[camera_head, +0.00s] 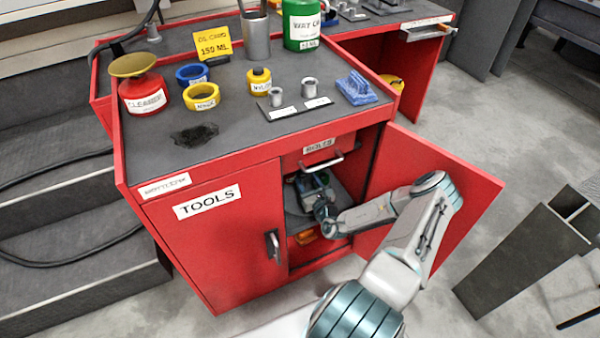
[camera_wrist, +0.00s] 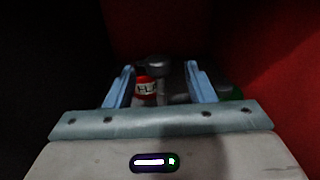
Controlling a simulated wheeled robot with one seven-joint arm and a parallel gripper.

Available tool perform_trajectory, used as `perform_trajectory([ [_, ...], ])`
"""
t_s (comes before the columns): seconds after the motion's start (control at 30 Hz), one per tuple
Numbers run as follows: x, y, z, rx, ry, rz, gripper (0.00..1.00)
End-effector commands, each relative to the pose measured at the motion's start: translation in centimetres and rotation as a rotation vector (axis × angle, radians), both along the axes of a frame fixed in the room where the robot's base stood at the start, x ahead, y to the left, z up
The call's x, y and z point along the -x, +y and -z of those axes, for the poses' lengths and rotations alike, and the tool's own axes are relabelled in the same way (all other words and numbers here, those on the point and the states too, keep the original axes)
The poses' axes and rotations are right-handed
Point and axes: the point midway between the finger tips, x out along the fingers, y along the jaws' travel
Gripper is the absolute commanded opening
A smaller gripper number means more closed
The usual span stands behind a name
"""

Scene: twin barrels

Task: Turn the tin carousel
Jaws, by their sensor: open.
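The tin carousel is partly visible inside the red cabinet, behind its open right door. In the head view its grey round plate (camera_head: 297,222) shows beside my arm. In the wrist view a small tin with a red-and-white label (camera_wrist: 146,88), a grey lidded tin (camera_wrist: 158,65) and a green tin (camera_wrist: 232,93) stand ahead in the dark. My gripper (camera_head: 316,187) reaches into the cabinet opening. Its two blue fingers (camera_wrist: 160,88) are apart, with the labelled tin seen between them. I cannot tell whether a finger touches a tin. Much of the carousel is hidden by my arm and shadow.
The open red door (camera_head: 430,180) stands right of my arm. The closed TOOLS door (camera_head: 222,235) is left of the opening, and a drawer handle (camera_head: 322,163) is above it. An orange item (camera_head: 306,236) lies low inside. The worktop (camera_head: 235,120) holds several items.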

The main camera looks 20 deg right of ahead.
Motion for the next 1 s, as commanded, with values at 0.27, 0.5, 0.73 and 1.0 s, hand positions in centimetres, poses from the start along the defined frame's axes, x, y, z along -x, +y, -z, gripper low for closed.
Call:
perform_trajectory([
  [0.27,-4.7,0.2,0.2,0.0,0.0,-0.003,0.49],
  [0.5,-5.9,0.2,0.0,-0.001,0.001,-0.005,0.49],
  [0.73,-5.9,0.2,0.0,-0.001,0.001,-0.005,0.47],
  [1.0,-5.9,0.2,0.0,-0.001,0.001,-0.004,0.0],
])
